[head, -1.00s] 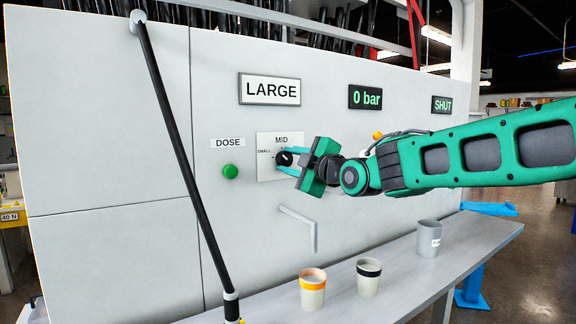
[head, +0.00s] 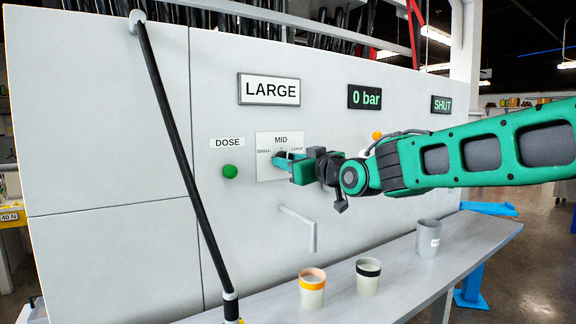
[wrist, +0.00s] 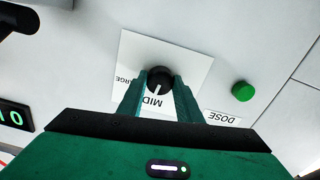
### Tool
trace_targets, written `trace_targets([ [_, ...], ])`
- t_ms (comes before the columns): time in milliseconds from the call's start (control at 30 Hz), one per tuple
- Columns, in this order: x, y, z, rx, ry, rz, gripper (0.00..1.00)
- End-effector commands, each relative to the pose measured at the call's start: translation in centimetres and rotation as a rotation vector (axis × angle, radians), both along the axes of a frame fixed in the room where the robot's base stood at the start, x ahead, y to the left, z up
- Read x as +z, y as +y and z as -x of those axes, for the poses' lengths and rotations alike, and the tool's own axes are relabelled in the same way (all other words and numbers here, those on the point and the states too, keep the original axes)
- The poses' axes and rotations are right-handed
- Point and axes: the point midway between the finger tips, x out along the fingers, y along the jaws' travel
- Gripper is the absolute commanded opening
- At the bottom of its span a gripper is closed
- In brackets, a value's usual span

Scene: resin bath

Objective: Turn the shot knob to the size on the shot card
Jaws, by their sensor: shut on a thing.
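The black shot knob (wrist: 160,76) sits on a white dial plate (head: 266,147) marked SMALL, MID and LARGE. In the wrist view, which shows the plate upside down, its white pointer line aims about at MID. My gripper (head: 282,159) is shut on the knob, with a green finger on each side; in the head view the fingers and gripper body hide most of the knob. In the wrist view SMALL is hidden behind a finger. The shot card (head: 269,90) above the plate reads LARGE.
A green DOSE button (head: 230,171) is left of the plate. A bent spout (head: 300,222) is below it. Displays read 0 bar (head: 365,97) and SHUT (head: 441,105). Three cups stand on the shelf (head: 400,270). A black pole (head: 180,150) slants across the left.

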Motion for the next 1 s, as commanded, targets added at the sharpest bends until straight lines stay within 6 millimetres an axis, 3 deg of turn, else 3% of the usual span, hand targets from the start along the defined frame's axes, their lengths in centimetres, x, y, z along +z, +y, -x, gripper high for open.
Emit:
trace_targets([
  [33, -0.79, -0.18, -0.13, -0.003, 0.038, -0.028, 0.09],
  [1000, -0.8, -0.04, -0.08, -0.008, 0.546, -0.784, 0.09],
])
